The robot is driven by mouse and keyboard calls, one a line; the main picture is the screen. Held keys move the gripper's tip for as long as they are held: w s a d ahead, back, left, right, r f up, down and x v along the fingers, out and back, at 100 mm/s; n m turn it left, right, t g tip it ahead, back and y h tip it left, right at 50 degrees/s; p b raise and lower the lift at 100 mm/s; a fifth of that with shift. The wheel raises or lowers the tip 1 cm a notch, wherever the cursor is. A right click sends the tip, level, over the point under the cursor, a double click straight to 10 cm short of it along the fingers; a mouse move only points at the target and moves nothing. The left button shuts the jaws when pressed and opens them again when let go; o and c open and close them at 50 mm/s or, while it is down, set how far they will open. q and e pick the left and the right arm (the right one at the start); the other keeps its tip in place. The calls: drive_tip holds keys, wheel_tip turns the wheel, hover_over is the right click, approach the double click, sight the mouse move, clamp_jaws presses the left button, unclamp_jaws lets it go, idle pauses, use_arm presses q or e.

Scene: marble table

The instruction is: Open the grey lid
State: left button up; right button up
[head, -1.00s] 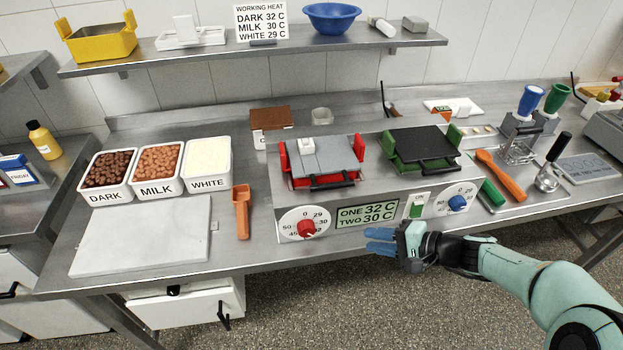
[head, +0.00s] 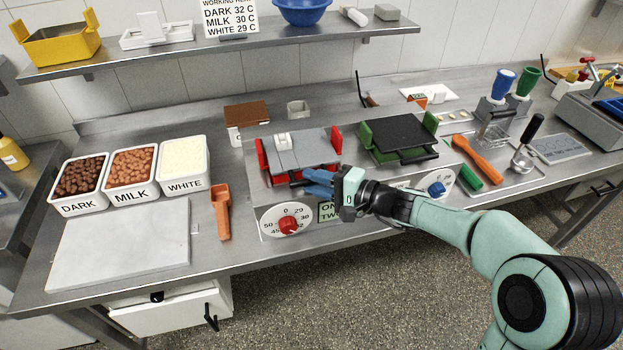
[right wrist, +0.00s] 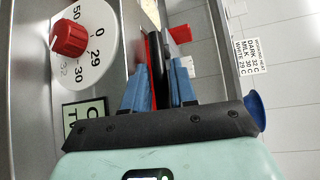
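The grey lid (head: 312,150) lies flat and closed on the red pan (head: 263,160) in the left well of the melting machine. A small white piece (head: 283,140) sits on its back left part. Its black front handle (head: 302,182) is partly hidden by my right gripper (head: 316,180) in the head view. In the right wrist view, the blue fingers of my right gripper (right wrist: 160,85) stand apart, with the black handle (right wrist: 155,60) between them. Whether they touch it is not clear. My left gripper is in neither view.
A black lid (head: 400,132) covers the green pan (head: 370,142) to the right. The red dial (head: 288,225) is below the lid. Tubs of dark, milk and white chocolate (head: 183,165) stand to the left, with an orange scoop (head: 222,210) nearby. A shelf (head: 230,50) runs above at the back.

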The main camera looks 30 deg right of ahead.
drive_tip(key=shift+w+a, duration=0.3)
drive_tip(key=shift+w, duration=0.15)
clamp_jaws()
